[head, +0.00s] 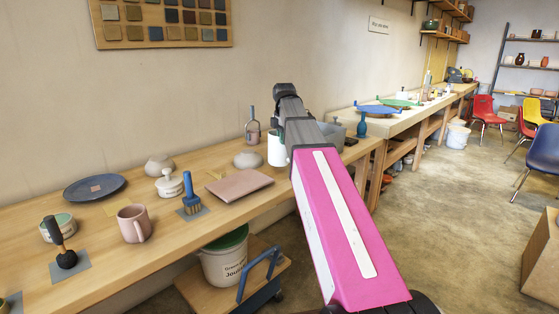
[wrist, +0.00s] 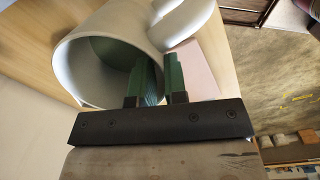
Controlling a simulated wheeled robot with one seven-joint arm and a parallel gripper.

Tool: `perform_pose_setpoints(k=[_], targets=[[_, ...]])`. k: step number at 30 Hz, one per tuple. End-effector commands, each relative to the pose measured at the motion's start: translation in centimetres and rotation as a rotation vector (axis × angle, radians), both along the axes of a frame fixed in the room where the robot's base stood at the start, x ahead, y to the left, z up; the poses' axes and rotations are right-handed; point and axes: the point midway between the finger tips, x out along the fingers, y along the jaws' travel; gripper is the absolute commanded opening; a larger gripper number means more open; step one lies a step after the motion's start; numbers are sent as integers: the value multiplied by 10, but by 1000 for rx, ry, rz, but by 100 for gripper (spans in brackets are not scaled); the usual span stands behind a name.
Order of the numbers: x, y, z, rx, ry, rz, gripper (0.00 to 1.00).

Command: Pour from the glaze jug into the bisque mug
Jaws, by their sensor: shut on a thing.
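The glaze jug is the white vessel in the wrist view (wrist: 82,62), with its handle at the upper right and green showing inside. My gripper (wrist: 158,72) is shut on its wall near the rim, one green finger inside the mouth and one outside. In the head view the white jug (head: 277,150) shows left of my arm, at the bench's right part. My arm hides part of it, and my fingers cannot be made out there. The pinkish bisque mug (head: 132,224) stands upright near the bench's front edge, well left of the jug, handle to the right.
A blue brush (head: 190,194) stands beside the mug, with a pink slab (head: 239,187), a lidded pot (head: 169,184) and a blue plate (head: 94,187) around it. A black-handled tool (head: 64,250) is at left. A lidded bucket (head: 226,257) stands below the bench.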

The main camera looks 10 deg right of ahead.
Motion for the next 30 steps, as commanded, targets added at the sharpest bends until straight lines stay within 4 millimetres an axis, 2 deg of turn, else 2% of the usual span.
perform_pose_setpoints(k=[22,30], targets=[[1,0,37,0,-3,0,0],[0,0,40,0,-2,0,0]])
